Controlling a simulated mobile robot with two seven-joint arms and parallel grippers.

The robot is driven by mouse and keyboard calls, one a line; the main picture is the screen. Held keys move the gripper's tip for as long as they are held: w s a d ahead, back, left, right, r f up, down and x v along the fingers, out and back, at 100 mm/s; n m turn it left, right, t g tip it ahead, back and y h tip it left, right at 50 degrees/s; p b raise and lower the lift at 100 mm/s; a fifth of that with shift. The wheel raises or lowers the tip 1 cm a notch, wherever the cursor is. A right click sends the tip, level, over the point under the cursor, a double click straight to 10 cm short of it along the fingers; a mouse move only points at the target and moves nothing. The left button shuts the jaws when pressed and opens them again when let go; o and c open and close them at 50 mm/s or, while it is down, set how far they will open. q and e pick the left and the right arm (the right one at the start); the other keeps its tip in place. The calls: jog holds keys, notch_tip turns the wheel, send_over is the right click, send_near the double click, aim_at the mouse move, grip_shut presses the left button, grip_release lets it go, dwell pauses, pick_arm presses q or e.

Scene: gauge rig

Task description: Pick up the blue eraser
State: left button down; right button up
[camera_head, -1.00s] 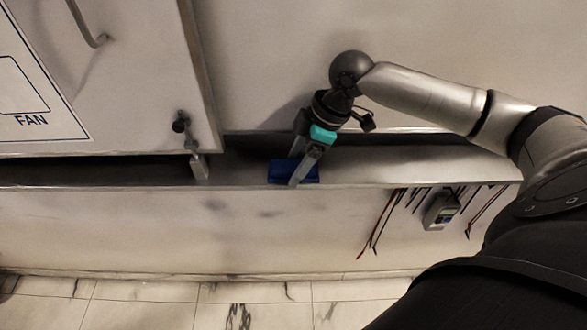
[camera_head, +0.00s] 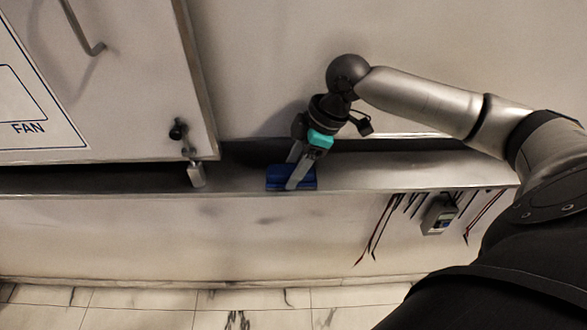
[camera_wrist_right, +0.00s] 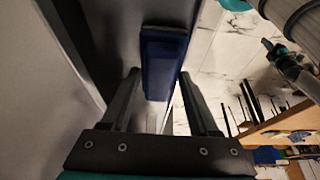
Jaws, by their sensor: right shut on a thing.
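The blue eraser (camera_head: 275,178) is a dark blue block at the narrow grey ledge (camera_head: 400,172) below the cabinet. My right gripper (camera_head: 293,178) reaches down from the upper right and is shut on it, with one finger crossing its near side. In the right wrist view the eraser (camera_wrist_right: 163,65) shows ahead, between the two dark fingers (camera_wrist_right: 160,90). I cannot tell whether it touches the ledge or is slightly above it. My left gripper is absent from the head view; a grey and teal part at the wrist view's right edge may belong to that arm.
A cabinet panel marked FAN (camera_head: 28,128) and a small latch (camera_head: 194,168) are left of the gripper. Below the ledge, a grey meter (camera_head: 438,213) and several leads (camera_head: 378,230) hang on the wall. The ledge is clear right of the eraser.

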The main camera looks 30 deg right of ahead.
notch_tip(320, 180, up, 20)
jog(key=shift+f+p, duration=0.2)
jog(key=shift+p, duration=0.85)
jog(key=o, duration=0.8)
jog(key=c, duration=0.6)
jog(key=shift+f, duration=0.1)
